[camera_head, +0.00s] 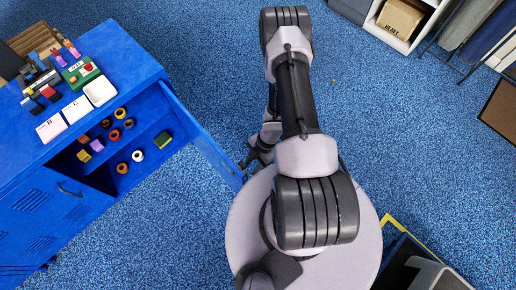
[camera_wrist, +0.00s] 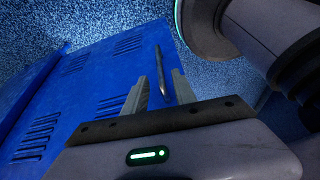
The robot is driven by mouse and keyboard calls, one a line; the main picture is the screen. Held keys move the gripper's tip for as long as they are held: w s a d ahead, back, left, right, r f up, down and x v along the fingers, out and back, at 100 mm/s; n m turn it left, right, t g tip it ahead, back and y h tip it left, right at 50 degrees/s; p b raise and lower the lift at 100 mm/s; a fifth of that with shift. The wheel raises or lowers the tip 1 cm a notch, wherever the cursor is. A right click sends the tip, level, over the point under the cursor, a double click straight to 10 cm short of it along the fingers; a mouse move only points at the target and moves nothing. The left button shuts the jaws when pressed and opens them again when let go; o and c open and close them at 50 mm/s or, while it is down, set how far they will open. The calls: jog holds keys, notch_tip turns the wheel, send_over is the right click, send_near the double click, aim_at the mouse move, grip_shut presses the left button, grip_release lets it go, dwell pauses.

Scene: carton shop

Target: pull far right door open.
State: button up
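The blue cabinet (camera_head: 120,52) stands at the left in the head view. Its far right door (camera_head: 203,146) stands swung well out from the front, and the shelves behind it show. My gripper (camera_head: 256,156) is at the free end of this door, partly hidden by my arm. In the wrist view the blue door panel (camera_wrist: 95,85) with vent slots lies under my gripper (camera_wrist: 160,92). The dark bar handle (camera_wrist: 161,70) runs between the two fingers, which stand apart. The handle's lower end is close to the right finger; whether they touch is unclear.
Tape rolls (camera_head: 137,156) and small boxes sit on the open shelves. Labelled trays (camera_head: 101,91) and tools lie on the cabinet top. Another door with a handle (camera_head: 69,190) is at the lower left. A shelf with a carton (camera_head: 401,17) stands at the back right. Blue floor is clear between.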

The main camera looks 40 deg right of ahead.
jog(key=p+v, duration=0.3)
jog(key=v, duration=0.5)
jog(key=shift+r, duration=0.25)
jog(key=shift+d, duration=0.1)
